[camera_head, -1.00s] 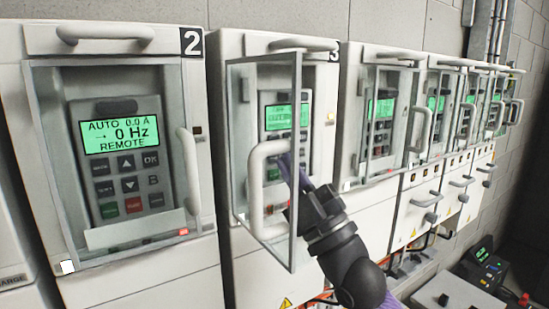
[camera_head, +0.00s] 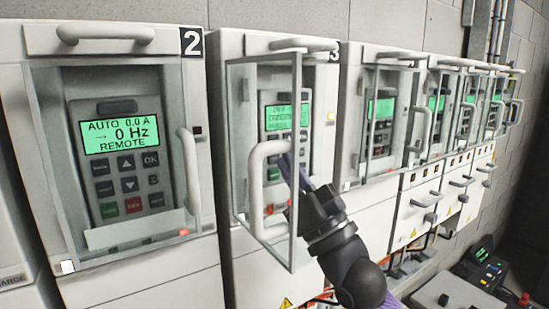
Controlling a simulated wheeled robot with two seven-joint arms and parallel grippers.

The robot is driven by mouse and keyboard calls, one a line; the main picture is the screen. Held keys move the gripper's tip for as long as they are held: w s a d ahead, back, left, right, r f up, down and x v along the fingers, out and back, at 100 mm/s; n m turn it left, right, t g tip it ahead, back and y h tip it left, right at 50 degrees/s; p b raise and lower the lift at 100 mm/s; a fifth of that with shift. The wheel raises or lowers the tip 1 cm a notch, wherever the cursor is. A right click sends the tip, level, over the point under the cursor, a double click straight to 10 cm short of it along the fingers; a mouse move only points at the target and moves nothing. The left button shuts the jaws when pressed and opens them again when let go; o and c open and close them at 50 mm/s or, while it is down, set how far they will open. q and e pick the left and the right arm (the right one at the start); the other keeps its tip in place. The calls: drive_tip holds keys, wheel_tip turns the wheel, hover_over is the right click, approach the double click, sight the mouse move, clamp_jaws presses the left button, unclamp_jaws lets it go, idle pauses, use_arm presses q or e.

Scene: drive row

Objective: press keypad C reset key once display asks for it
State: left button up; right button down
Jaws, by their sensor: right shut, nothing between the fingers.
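The keypad in cabinet 3 (camera_head: 309,142) has a lit green display (camera_head: 281,117); its small text is too blurred to read. I cannot read a letter on it to confirm that it is keypad C. My right gripper (camera_head: 286,163) is shut and empty, with its fingers in front of this keypad's keys. The fingertips and the door handle hide several keys, including any reset key, so I cannot tell whether the fingers touch one. My left gripper is out of view.
Cabinet 3's glass door (camera_head: 236,135) stands open, its white handle (camera_head: 262,190) close to my right fingers. Cabinet 2 (camera_head: 130,270) has keypad B (camera_head: 125,155), reading AUTO 0.0 A, 0 Hz, REMOTE. More cabinets (camera_head: 375,215) run to the right. A bench device (camera_head: 485,268) stands lower right.

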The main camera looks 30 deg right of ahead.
drive_tip(key=shift+w, duration=0.2)
idle(0.7)
drive_tip(key=shift+w, duration=0.25)
drive_tip(key=shift+w+a, duration=0.1)
drive_tip(key=shift+w, duration=0.25)
idle(0.6)
drive_tip(key=shift+s, duration=0.8)
drive_tip(key=shift+s+d, duration=0.15)
drive_tip(key=shift+s, duration=1.1)
drive_tip(key=shift+s+d, duration=0.1)
drive_tip(key=shift+s, duration=1.15)
